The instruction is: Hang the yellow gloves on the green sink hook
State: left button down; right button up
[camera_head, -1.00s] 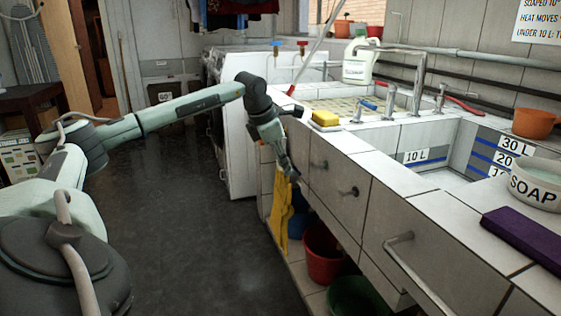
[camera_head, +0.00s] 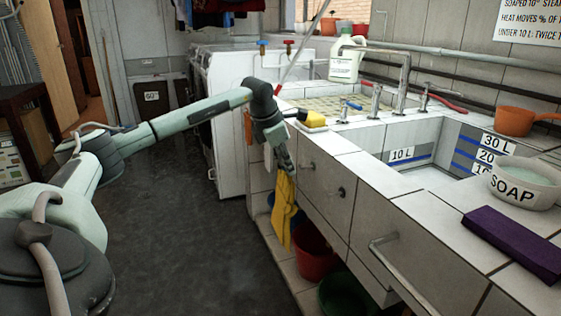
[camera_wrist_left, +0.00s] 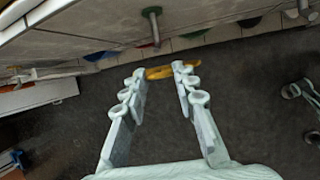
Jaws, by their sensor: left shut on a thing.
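My left gripper (camera_head: 284,166) is shut on the yellow gloves (camera_head: 283,212), which hang down from its fingertips in front of the tiled sink cabinet (camera_head: 325,210). In the left wrist view the gripper (camera_wrist_left: 160,72) has a strip of yellow glove (camera_wrist_left: 158,73) between its fingertips, just out from the cabinet front. My right gripper is out of view.
Dark knobs (camera_head: 342,192) and a metal bar handle (camera_head: 400,262) stick out of the cabinet front. A red bucket (camera_head: 315,262) and a green bucket (camera_head: 345,297) stand beneath. A yellow sponge (camera_head: 312,119) lies on the counter. The floor (camera_head: 190,240) to the left is clear.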

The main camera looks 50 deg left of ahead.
pick_arm(q)
jog(key=shift+w+d+f+p, duration=0.15)
jog(key=shift+w+d+f, duration=0.1)
jog(key=shift+w, duration=0.35)
jog(key=shift+w+d+f+p, duration=0.15)
jog(key=shift+w+d, duration=0.1)
jog(key=shift+w, duration=0.35)
jog(key=shift+w+d+f+p, duration=0.15)
jog(key=shift+w+d, duration=0.1)
jog(key=shift+w, duration=0.35)
jog(key=shift+w+f, duration=0.1)
jog(key=shift+f, duration=0.1)
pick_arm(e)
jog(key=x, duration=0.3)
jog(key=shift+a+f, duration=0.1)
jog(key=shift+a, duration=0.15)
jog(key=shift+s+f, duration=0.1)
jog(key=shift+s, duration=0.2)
